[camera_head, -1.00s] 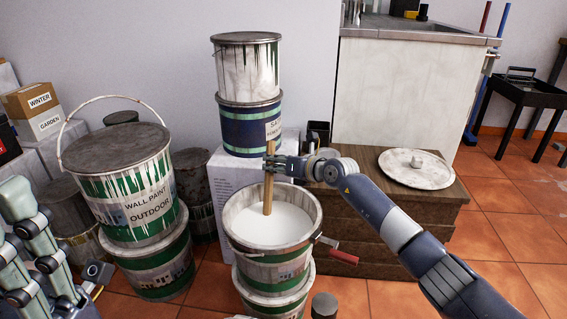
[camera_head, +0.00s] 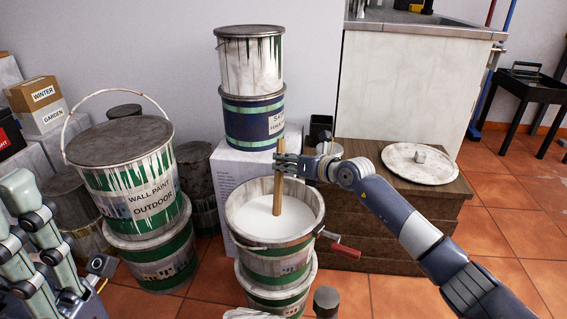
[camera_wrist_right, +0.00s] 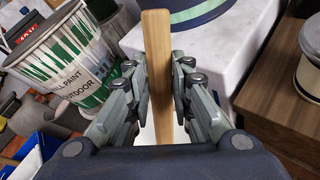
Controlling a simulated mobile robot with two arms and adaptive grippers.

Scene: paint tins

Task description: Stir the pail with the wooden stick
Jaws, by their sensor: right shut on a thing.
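The open pail (camera_head: 275,257) of white paint (camera_head: 255,213) stands on another tin in the middle of the head view. The wooden stick (camera_head: 278,195) stands nearly upright in it, its lower end hidden in the paint near the middle. My right gripper (camera_head: 281,163) is shut on the upper part of the stick, above the rim. In the right wrist view, the stick (camera_wrist_right: 157,60) runs between both fingers. My left gripper (camera_head: 40,225) shows in part at the lower left, away from the pail; its jaw state is unclear.
Two stacked tins (camera_head: 252,120) stand on a white box behind the pail. A large WALL PAINT OUTDOOR tin (camera_head: 130,190) stands on another at the left. A round lid (camera_head: 420,170) lies on the wooden crate at the right.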

